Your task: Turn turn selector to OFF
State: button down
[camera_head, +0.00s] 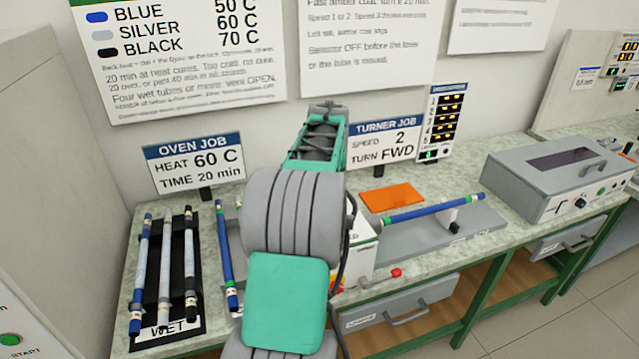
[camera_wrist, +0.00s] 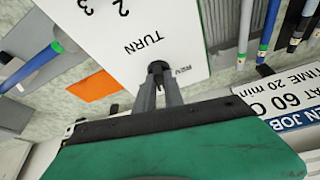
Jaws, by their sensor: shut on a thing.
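The turn selector (camera_wrist: 158,66) is a small dark knob on a white panel (camera_wrist: 125,45) printed TURN, seen upside down in the wrist view. My gripper (camera_wrist: 160,80) has its grey fingers closed on the knob. A REV label shows beside the knob. The OFF and FWD marks are not visible, and I cannot tell which way the pointer faces. In the head view my arm hides the gripper and the knob; only the right side of the white turner box (camera_head: 362,250) shows.
The turner job sign (camera_head: 385,143) reads speed 2, turn FWD. A blue rod (camera_head: 432,211) lies across the turner's supports, near an orange sheet (camera_head: 386,198). Several rods lie on a black WET rack (camera_head: 178,285) at left. A red knob (camera_head: 396,272) sticks out near the box.

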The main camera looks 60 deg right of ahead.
jog(key=shift+s+n+t+p, duration=0.1)
jog(key=shift+n+t+p, duration=0.25)
jog(key=shift+n, duration=0.75)
jog(key=shift+d+y, duration=0.1)
jog(key=shift+y, duration=0.2)
jog(key=c, duration=1.4)
grip_release()
jog(key=shift+c, duration=0.2)
jog(key=v, duration=0.7)
jog(key=shift+r, duration=0.4)
